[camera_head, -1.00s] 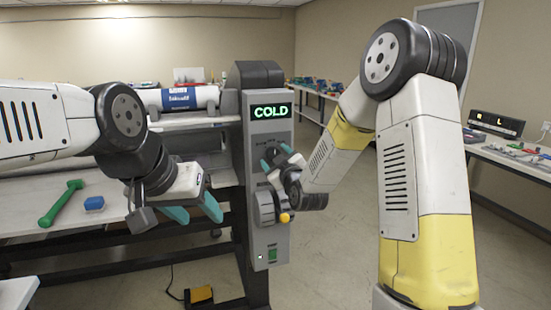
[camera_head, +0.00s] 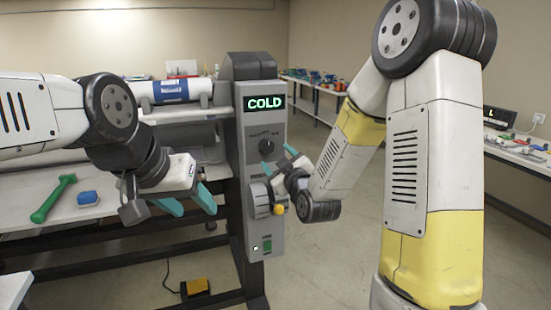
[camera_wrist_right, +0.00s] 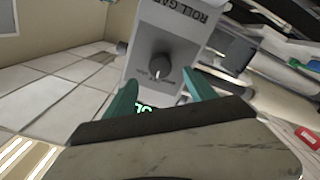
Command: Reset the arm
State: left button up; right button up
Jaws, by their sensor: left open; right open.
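My right gripper (camera_head: 279,162) is open and empty in front of the grey control panel (camera_head: 251,236), a little below and right of its black knob (camera_head: 267,147). The right wrist view shows the open teal fingers (camera_wrist_right: 160,92) with the knob (camera_wrist_right: 160,67) beyond them, apart from both tips. The panel text there is upside down and reads ROLL GAP. The display (camera_head: 265,103) reads COLD in green. My left gripper (camera_head: 187,203) is open and empty, at the left of the panel in front of the laminator table.
A grey wheel (camera_head: 257,200) with a yellow handle (camera_head: 278,209) and a green switch (camera_head: 267,245) are lower on the panel. A yellow pedal (camera_head: 196,287) is on the floor.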

jog(key=s+d+r+m+g+h, duration=0.35)
jog(key=s+d+m+g, duration=0.2)
jog(key=s+d, duration=0.3)
jog(key=s+d+m+g, duration=0.1)
jog(key=s+m+g, duration=0.1)
jog(key=s, duration=0.8)
jog(key=s+d+m+g, duration=0.2)
jog(key=s+g, duration=0.1)
jog(key=s, duration=0.6)
jog(key=shift+s+d+r, duration=0.15)
jog(key=shift+s+r, duration=0.1)
jog(key=shift+s, duration=0.15)
jog(key=shift+g, duration=0.25)
